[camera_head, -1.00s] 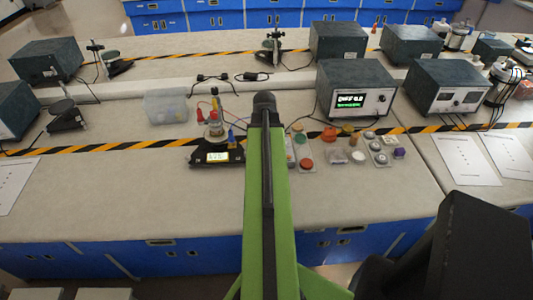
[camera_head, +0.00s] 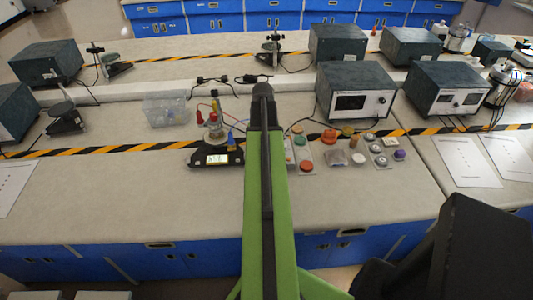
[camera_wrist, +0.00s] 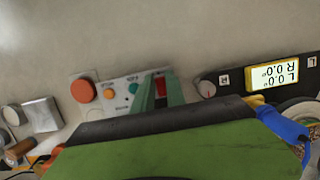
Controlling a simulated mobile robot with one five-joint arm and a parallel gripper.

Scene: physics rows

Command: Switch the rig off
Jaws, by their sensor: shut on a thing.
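My gripper (camera_wrist: 160,92) shows in the wrist view as two green fingers at the right end of a small pale control panel (camera_wrist: 118,83). The fingers are shut on a red switch (camera_wrist: 160,84) on that panel. An orange button and a teal button sit on the panel left of the fingers. In the head view my arm hides most of the panel and the gripper tips. The dark grey instrument box (camera_head: 372,78) behind the panel has a dark display (camera_head: 350,102). A black unit with a lit readout (camera_head: 217,159) stands left of my arm; it also shows in the wrist view (camera_wrist: 275,76).
A larger orange-red button (camera_head: 306,165) on a plate is beside the panel, with several small parts to its right. A clear bin (camera_head: 167,109) stands at the back left. A second grey box (camera_head: 449,88) stands at the right.

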